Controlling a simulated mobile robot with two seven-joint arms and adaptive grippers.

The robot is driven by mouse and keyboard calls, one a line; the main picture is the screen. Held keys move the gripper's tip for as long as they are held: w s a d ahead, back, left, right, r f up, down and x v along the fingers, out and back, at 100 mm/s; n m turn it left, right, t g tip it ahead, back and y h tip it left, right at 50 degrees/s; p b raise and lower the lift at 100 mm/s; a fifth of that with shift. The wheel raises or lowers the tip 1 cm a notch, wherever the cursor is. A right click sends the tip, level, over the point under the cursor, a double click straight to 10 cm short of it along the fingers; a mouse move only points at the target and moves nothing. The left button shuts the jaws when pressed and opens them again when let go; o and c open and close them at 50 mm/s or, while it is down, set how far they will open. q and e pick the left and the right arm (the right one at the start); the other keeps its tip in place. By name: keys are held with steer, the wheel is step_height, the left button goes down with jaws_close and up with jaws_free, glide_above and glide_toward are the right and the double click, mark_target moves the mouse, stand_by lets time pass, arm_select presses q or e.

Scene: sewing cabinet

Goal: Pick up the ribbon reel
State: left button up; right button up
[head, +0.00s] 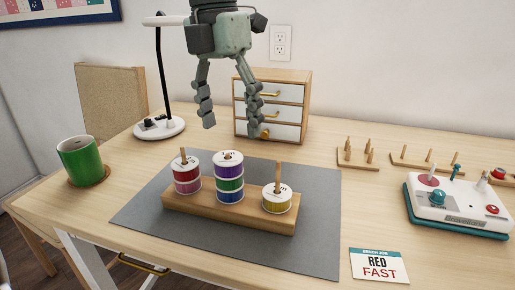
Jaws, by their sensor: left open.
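Several ribbon reels sit on a wooden peg stand (235,215). A red-pink reel stack (187,180) is on the left peg. On the middle peg, a purple reel (229,170) is on top of a green reel (230,184) and a blue reel (230,196). A yellow reel (277,204) is on the right peg. My left gripper (231,128) hangs fingers down above and behind the stand. Its two fingers are wide apart with nothing between them, and it appears clear of the reels. My right gripper is out of view.
A grey mat (310,240) lies under the stand. A green mug (80,160) is at left, a small drawer cabinet (270,105) behind. Empty peg racks (357,160), a white control box (447,205) and a card reading "RED FAST" (379,266) are at right.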

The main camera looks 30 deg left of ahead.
mark_target(227, 154)
arm_select(q)
steer(key=shift+y, duration=0.5)
steer(key=f, duration=0.6)
steer(key=shift+s+a+f, duration=0.15)
steer(key=shift+a, duration=0.25)
steer(key=shift+f, duration=0.35)
steer(key=c, duration=1.1)
steer(key=shift+r, duration=0.1)
